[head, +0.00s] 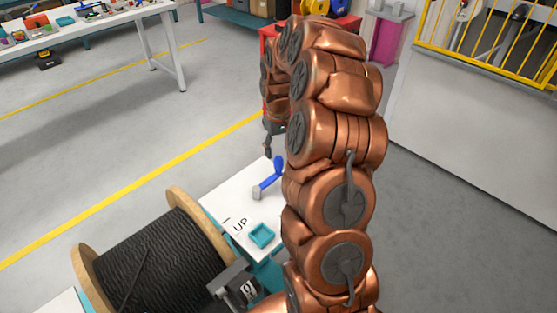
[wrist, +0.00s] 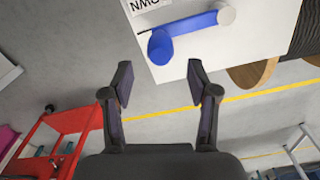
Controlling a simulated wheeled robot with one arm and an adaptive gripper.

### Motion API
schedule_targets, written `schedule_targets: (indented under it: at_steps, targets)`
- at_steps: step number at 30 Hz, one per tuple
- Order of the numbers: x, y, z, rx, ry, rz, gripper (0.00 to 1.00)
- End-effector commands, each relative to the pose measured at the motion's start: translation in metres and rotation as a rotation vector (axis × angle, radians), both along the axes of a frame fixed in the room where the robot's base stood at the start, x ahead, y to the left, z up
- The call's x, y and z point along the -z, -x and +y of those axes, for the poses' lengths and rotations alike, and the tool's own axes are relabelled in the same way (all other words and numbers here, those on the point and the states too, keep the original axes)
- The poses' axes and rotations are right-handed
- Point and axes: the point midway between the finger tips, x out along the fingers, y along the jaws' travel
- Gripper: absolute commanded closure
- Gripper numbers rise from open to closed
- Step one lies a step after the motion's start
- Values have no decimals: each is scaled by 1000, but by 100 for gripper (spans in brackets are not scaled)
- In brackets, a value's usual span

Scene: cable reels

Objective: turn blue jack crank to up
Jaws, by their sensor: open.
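The blue jack crank (head: 270,180) is mounted on a white panel (head: 226,196). Its arm runs from a grey hub away from the printed "UP" mark (head: 240,225). In the wrist view the crank (wrist: 188,27) ends in a blue knob handle (wrist: 160,46), beside an upside-down, partly cut-off label (wrist: 145,5) that appears to read "DOWN". My gripper (wrist: 160,82) is open and empty, the knob just beyond and between its fingertips, apparently not touching. In the head view my gripper (head: 268,150) is partly hidden by my arm, close to the handle.
A wooden reel of black cable (head: 155,260) stands left of the panel. A small teal tray (head: 262,235) lies on the panel near "UP". A red cart (wrist: 65,130) shows in the wrist view. Grey floor is open to the left, up to a workbench (head: 90,25).

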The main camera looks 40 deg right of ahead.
Motion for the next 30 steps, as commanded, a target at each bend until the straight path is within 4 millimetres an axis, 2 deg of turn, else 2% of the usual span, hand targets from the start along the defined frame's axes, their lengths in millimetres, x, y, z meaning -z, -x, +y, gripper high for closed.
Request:
schedule_targets:
  at_steps: [10, 14, 20, 30]
  targets:
    - [48, 1, 1, -2, -1, 2, 41]
    - [55, 1, 1, -1, -1, 2, 41]
    - [55, 0, 1, -1, 0, 0, 41]
    - [55, 0, 1, -1, 0, -1, 74]
